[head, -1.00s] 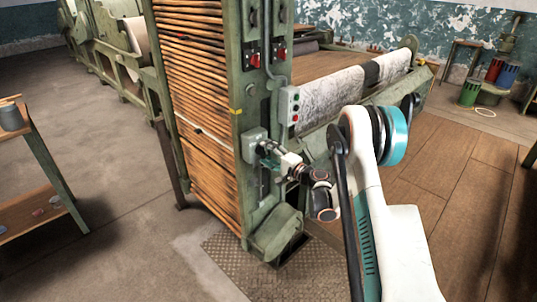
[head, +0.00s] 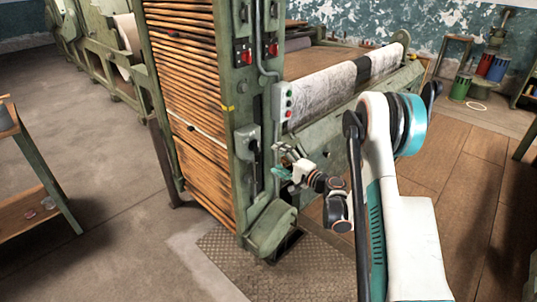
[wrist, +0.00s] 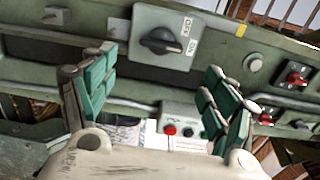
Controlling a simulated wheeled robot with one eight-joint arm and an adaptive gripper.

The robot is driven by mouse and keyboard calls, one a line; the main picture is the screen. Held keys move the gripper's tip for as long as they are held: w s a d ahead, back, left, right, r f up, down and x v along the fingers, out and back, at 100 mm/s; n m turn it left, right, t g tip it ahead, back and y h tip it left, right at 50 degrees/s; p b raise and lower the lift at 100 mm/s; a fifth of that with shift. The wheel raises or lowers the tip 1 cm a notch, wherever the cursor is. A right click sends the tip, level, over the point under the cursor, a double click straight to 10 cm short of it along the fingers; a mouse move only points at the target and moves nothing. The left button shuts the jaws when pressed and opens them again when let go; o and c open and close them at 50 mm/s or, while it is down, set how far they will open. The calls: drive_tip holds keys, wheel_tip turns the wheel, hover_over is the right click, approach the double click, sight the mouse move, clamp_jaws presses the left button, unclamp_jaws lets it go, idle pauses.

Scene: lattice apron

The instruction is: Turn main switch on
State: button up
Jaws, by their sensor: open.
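I cannot tell the exact gap to the knob.
A button box (head: 286,102) with red and green buttons sits above my gripper. Red switches (head: 243,56) are higher on the post. A rounded green housing (head: 270,228) stands below. The floor (head: 95,240) to the left is clear, up to a wooden shelf (head: 30,205).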

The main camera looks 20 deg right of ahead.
drive_tip(key=shift+v, duration=1.7)
drive_tip(key=s+a+r+n+g+h, duration=0.25)
drive_tip(key=s+a+r, duration=0.25)
drive_tip(key=s+r, duration=0.25)
drive_tip(key=s+a+r+n+g+h, duration=0.1)
drive_tip(key=s+a+r+n+g, duration=0.3)
drive_tip(key=s+a+r, duration=0.3)
drive_tip(key=s+d+r+n+g+h, duration=0.1)
drive_tip(key=s+d+n+h, duration=0.1)
drive_tip(key=s, duration=1)
drive_tip(key=s+d+r+n+h, duration=0.1)
drive_tip(key=s+d+n+h, duration=0.1)
drive_tip(key=s, duration=1)
drive_tip(key=shift+s+n+g+h, duration=0.25)
drive_tip(key=shift+n+g+h, duration=0.1)
drive_tip(key=shift+n+h, duration=0.45)
